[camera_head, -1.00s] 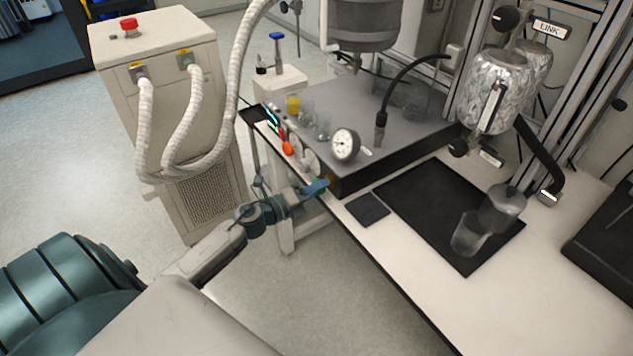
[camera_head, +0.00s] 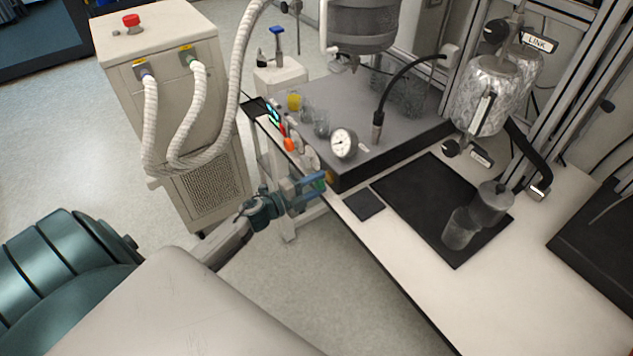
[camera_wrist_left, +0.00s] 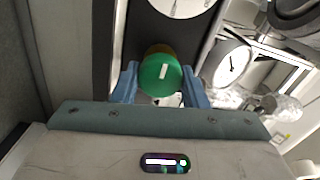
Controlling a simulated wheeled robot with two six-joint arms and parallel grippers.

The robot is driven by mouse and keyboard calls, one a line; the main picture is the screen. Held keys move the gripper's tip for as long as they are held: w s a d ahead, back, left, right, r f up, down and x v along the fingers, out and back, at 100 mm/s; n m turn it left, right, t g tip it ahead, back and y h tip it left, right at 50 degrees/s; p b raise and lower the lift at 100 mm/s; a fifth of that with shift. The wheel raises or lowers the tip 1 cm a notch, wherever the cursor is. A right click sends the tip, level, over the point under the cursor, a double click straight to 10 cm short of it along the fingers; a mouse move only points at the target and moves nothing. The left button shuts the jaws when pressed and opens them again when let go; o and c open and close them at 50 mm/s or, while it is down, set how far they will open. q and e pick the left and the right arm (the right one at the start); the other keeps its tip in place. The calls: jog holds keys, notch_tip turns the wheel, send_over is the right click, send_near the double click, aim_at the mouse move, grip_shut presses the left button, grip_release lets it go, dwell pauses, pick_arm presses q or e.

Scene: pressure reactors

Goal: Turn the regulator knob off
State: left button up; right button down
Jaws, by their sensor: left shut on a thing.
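The green regulator knob (camera_wrist_left: 160,75) sits on the front of a dark panel in the left wrist view, with a short white mark on its face that stands close to upright. A brownish-yellow collar shows behind it. The blue fingers of my left gripper (camera_wrist_left: 159,86) stand on either side of the knob and are shut on it. My right gripper is not in view.
A white dial gauge (camera_head: 343,143) stands on the reactor base (camera_head: 360,112). A black mat (camera_head: 425,200) with a grey metal vessel (camera_head: 494,202) lies on the bench to the right. A beige unit with white hoses (camera_head: 175,100) stands at left. Open floor lies below my arm.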

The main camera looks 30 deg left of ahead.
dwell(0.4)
pick_arm(q)
jog(key=o, duration=1)
jog(key=shift+c, duration=0.2)
jog(key=b+v, duration=0.4)
jog(key=v, duration=0.6)
jog(key=shift+s+a, duration=0.15)
jog(key=shift+s, duration=0.25)
